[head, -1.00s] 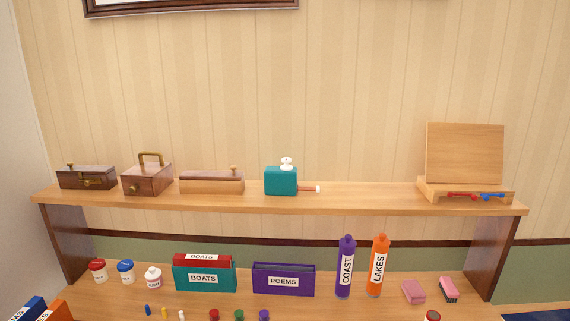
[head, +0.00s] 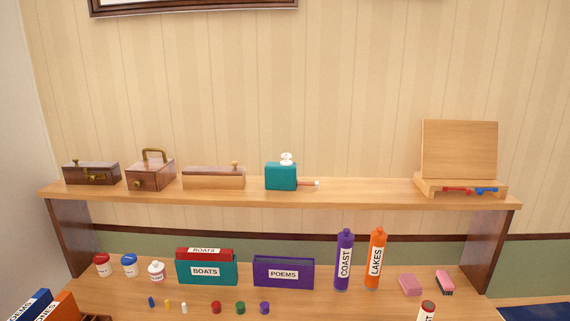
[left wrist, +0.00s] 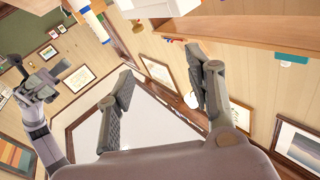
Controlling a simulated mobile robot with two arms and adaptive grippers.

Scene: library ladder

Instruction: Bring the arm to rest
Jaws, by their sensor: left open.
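My left gripper (left wrist: 155,88) shows in the left wrist view with its two fingers spread wide apart. Nothing is between them, and they touch nothing that I can see. Another grey arm with a gripper (left wrist: 40,78), apparently my right one, stands at the left of that view, away from the left gripper. Its fingers are too small to judge. Neither gripper shows in the head view.
A wooden shelf (head: 350,192) carries wooden boxes, a teal device (head: 281,176) and a bookrest (head: 459,152). Below stand jars, a teal file box (head: 207,272), a purple file box (head: 283,273), a purple bottle (head: 344,260) and an orange bottle (head: 375,259).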

